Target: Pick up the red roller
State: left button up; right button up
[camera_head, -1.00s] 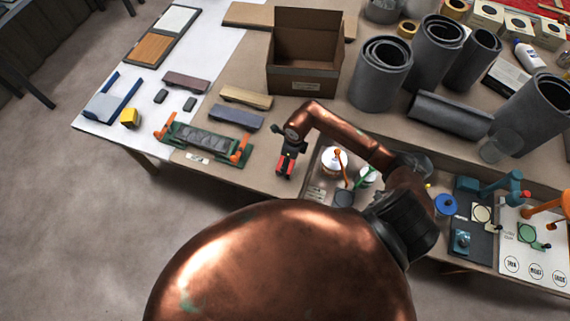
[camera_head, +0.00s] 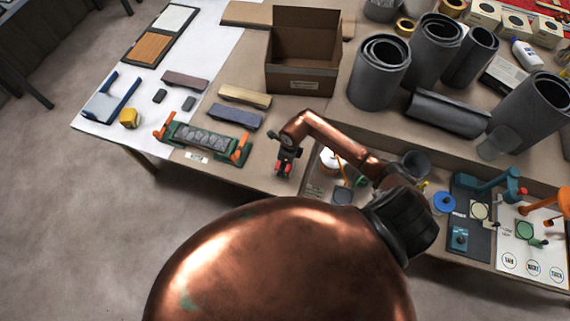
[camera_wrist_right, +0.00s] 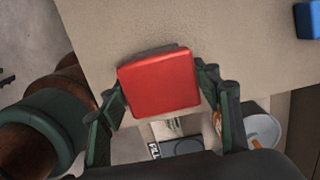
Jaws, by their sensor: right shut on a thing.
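The red roller (camera_wrist_right: 160,83) shows in the right wrist view as a red, boxy face with rounded corners. It sits between the two dark green fingers of my right gripper (camera_wrist_right: 162,90), which is shut on it. In the head view my right gripper (camera_head: 285,163) is low over the front of the brown table, right of the green tray with orange ends (camera_head: 205,146). Only a small bit of red (camera_head: 282,168) shows at its fingertips there. I cannot tell whether the roller touches the table. My left gripper is not in view.
An open cardboard box (camera_head: 303,70) stands behind my right gripper. Grey rolls (camera_head: 378,75) stand at the back right. A sunken bay with a white-lidded pot (camera_head: 328,160) lies just right of the gripper. A blue block (camera_wrist_right: 308,19) shows at the wrist view's top right.

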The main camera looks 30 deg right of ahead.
jog(key=c, duration=0.9)
jog(key=shift+w, duration=0.1)
jog(key=shift+c, duration=0.4)
jog(key=shift+r, duration=0.15)
